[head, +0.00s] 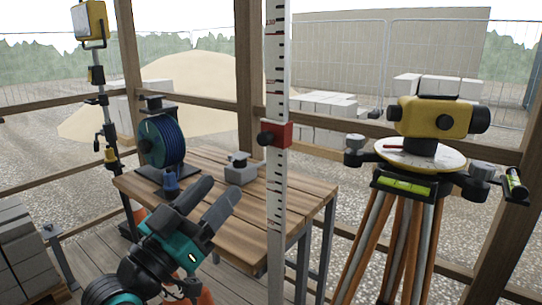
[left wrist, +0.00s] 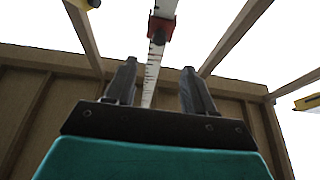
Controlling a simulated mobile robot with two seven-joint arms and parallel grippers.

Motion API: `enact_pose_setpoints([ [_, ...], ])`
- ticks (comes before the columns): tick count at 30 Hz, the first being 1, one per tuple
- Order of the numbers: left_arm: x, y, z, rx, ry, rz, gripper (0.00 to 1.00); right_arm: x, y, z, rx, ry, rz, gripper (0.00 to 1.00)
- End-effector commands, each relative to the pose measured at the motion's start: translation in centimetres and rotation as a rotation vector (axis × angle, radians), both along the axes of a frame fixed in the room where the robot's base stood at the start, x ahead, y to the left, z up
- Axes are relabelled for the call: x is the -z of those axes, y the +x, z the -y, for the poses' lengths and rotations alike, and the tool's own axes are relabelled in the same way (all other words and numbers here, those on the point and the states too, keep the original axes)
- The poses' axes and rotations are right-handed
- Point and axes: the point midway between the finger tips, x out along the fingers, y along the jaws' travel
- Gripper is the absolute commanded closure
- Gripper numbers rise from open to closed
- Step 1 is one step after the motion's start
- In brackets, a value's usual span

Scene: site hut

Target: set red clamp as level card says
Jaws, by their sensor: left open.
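The red clamp (head: 278,133) sits around the upright white graduated staff (head: 275,200), with a dark knob on its left side. It also shows in the left wrist view (left wrist: 161,27), high up on the staff (left wrist: 150,75). My left gripper (head: 222,198) is open and empty, below and to the left of the clamp and apart from it. In the left wrist view the staff shows between its two fingers (left wrist: 158,82). The level card does not show clearly in either view. My right gripper is not in view.
A yellow level instrument (head: 432,118) stands on a wooden tripod (head: 400,235) at the right. A wooden table (head: 225,215) behind the staff bears a blue reel (head: 163,140) and a small grey block (head: 240,172). A yellow work lamp (head: 92,20) stands at the left.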

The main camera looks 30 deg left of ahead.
Motion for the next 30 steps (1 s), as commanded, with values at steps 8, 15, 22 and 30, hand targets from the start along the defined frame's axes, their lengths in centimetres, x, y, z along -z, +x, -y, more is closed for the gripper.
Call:
enact_pose_setpoints([
  [8, -0.5, 1.5, 0.1, -0.001, -0.001, 0.006, 0.46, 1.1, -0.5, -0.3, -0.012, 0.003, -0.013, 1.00],
  [15, -1.2, 3.4, 0.2, -0.001, -0.003, 0.004, 0.46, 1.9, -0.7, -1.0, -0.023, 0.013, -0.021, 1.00],
  [22, -2.6, 5.7, 0.4, 0.000, -0.004, 0.000, 0.46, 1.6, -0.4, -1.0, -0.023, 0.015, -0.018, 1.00],
  [30, -4.1, 9.5, 0.8, 0.002, -0.004, -0.001, 0.46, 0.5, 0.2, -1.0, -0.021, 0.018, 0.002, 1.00],
])
